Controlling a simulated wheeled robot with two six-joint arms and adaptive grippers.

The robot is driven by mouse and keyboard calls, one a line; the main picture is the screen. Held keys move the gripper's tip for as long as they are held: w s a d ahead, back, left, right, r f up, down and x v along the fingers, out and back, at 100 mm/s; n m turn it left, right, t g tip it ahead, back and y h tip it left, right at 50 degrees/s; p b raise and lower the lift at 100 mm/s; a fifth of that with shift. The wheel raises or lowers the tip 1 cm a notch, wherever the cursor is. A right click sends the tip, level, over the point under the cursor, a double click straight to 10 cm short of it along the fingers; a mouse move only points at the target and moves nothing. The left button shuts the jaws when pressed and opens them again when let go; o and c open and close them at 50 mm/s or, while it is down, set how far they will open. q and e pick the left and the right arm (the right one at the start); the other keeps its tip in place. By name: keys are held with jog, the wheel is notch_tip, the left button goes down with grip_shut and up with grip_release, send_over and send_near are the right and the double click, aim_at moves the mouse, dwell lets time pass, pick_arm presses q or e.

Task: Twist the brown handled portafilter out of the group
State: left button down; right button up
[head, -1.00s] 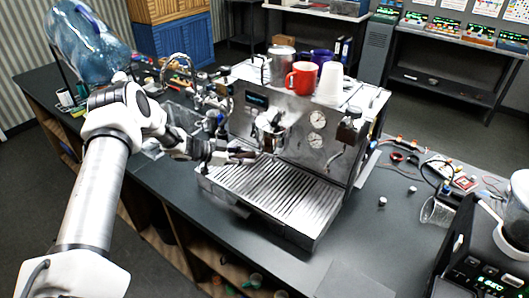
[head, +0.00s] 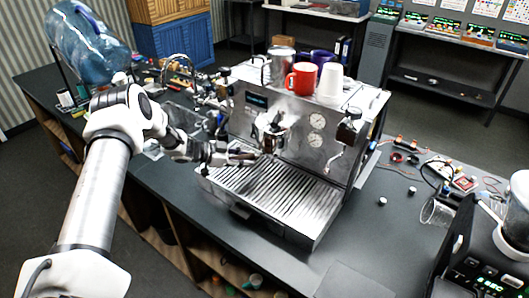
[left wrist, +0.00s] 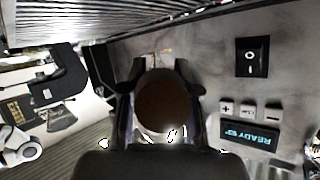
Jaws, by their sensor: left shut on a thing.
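The espresso machine (head: 300,125) stands on the dark counter with its front towards me. The portafilter (head: 270,140) is at the group on the machine's front, above the drip tray (head: 268,190). Its handle points left into my left gripper (head: 236,157). In the left wrist view the brown round end of the handle (left wrist: 163,105) sits between the two dark fingers of my left gripper (left wrist: 163,112), which is shut on it. The fingers and handle hide the joint at the group in that view. My right gripper is not in view.
A red mug (head: 301,79), a white cup stack (head: 331,84) and a metal pitcher (head: 282,65) stand on the machine. A steam wand (head: 337,157) hangs at its right. A grinder (head: 490,245) stands at the lower right. Counter between them is mostly clear.

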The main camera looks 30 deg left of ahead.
pick_arm(q)
jog(key=s+a, duration=0.9)
jog(key=shift+a, duration=0.25)
dwell(0.7)
